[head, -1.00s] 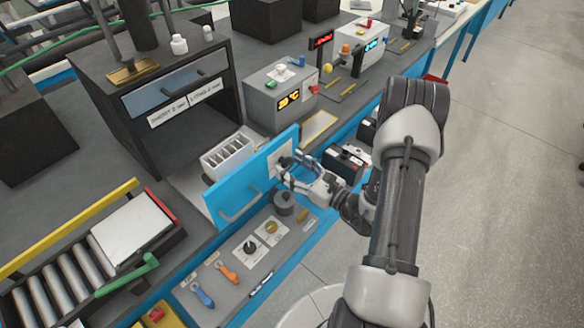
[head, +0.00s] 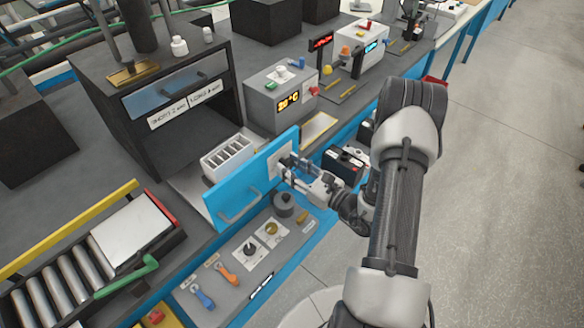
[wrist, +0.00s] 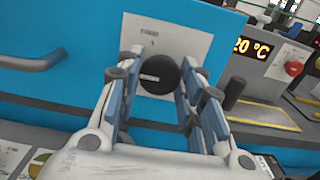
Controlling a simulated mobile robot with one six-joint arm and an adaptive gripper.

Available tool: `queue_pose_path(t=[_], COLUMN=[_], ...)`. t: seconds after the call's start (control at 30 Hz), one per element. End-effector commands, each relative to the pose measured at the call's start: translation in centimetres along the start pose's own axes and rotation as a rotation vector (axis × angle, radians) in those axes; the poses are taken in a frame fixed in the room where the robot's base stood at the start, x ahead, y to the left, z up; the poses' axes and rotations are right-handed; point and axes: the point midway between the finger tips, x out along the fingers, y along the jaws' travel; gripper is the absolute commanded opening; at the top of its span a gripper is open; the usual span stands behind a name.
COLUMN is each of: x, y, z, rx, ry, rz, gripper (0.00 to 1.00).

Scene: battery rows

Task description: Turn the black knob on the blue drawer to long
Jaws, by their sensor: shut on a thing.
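The blue drawer (head: 222,199) stands pulled out in the head view, and its blue front fills much of the wrist view (wrist: 60,100). A white label plate (wrist: 150,30) with small text, too blurred to read fully, is on that front. The round black knob (wrist: 158,77) sits on the plate, with a short pale mark lying about level across it. My gripper (wrist: 156,82) faces the front, with its blue-padded fingers shut on the knob from both sides. In the head view my gripper (head: 284,166) covers the knob.
The drawer's handle (wrist: 35,64) is left of the knob. A white slotted rack (head: 228,158) stands behind the front. A grey box with a 20 °C display (head: 283,97) is to the right. A panel with switches (head: 240,260) lies below, near the bench edge.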

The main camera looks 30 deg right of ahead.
Motion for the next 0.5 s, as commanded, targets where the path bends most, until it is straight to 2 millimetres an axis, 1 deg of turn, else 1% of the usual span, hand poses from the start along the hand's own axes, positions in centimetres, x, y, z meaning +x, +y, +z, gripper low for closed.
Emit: queue_pose_path(t=[0.27, 0.5], x=[0.00, 0.01], y=[0.04, 0.04], z=[0.02, 0.09], rx=[0.024, 0.141], ry=[0.001, 0.001], rz=[0.001, 0.000], gripper=[0.11, 0.11])
